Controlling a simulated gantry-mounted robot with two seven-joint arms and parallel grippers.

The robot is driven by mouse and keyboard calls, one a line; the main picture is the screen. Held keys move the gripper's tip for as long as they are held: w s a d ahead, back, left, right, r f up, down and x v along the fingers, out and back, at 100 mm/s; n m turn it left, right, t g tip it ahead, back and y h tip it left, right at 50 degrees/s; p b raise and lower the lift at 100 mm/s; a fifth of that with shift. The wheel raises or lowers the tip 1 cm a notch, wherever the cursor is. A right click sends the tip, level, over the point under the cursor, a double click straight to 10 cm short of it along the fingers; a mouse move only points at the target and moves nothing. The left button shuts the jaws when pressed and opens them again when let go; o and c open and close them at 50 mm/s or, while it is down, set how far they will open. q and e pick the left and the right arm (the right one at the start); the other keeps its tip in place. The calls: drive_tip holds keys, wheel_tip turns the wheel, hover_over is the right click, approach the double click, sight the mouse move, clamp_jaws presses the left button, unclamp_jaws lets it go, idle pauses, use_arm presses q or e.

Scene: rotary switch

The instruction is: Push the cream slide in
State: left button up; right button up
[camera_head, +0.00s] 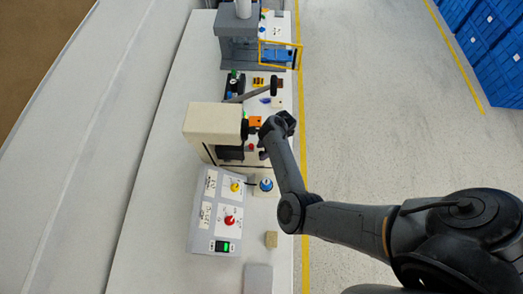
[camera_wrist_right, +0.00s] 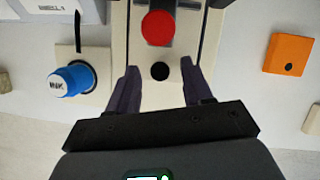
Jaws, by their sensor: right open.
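The cream machine (camera_head: 213,122) stands on the long white bench. In the right wrist view, its cream slide (camera_wrist_right: 174,93) lies between my fingers, with a black round spot (camera_wrist_right: 160,71) near its front and a red disc (camera_wrist_right: 158,27) farther in. My right gripper (camera_wrist_right: 160,67) is open and holds nothing; its two dark fingers are on either side of the cream part. I cannot tell whether they touch it. In the head view my right gripper (camera_head: 270,128) is at the machine's right side and hides part of it. My left gripper is not in view.
A blue ink cup (camera_wrist_right: 70,80) stands left of the slide in the wrist view, and an orange block (camera_wrist_right: 289,53) lies right. A sloped control panel (camera_head: 217,212) is on the near bench. A grey press (camera_head: 238,45) stands at the far end. Floor is open to the right.

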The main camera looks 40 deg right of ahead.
drive_tip(key=p+v, duration=0.3)
drive_tip(key=v, duration=0.6)
drive_tip(key=shift+r, duration=0.3)
drive_tip(key=shift+d, duration=0.1)
